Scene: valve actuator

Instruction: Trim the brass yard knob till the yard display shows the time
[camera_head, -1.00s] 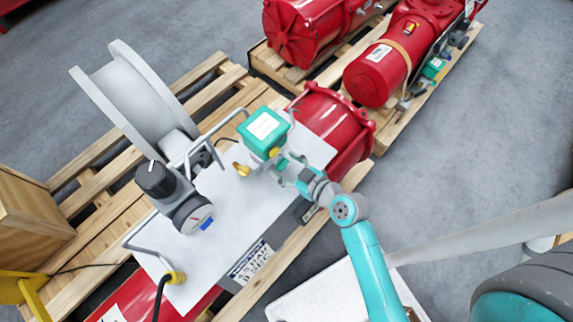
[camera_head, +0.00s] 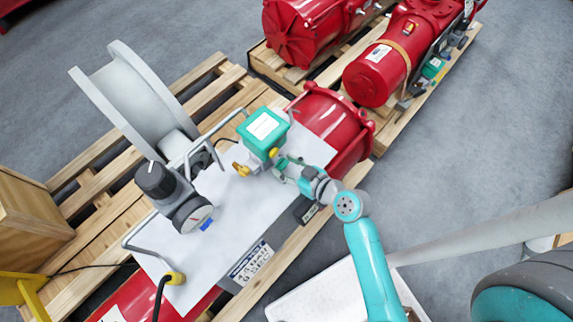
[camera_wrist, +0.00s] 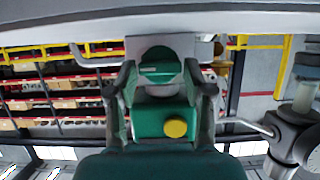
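A green box (camera_head: 263,130) with a white top panel stands on the white plate in the head view. A brass-coloured fitting (camera_head: 242,169) sticks out low at its left. My gripper (camera_head: 281,166) is close to the front right of the box. In the wrist view my gripper (camera_wrist: 160,76) has its fingers apart, either side of a round green knob (camera_wrist: 160,65); contact is unclear. A yellow round cap (camera_wrist: 176,128) sits on the green body nearer the camera. Which part is the brass yard knob is unclear. The gauge (camera_head: 192,214) has a grey face, its reading not legible.
A black knob (camera_head: 156,179) sits above the gauge. A grey spool (camera_head: 135,95) and bent metal tubes stand close to the box. A red cylinder (camera_head: 335,125) lies behind my gripper. A nameplate (camera_head: 250,262) is at the front edge.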

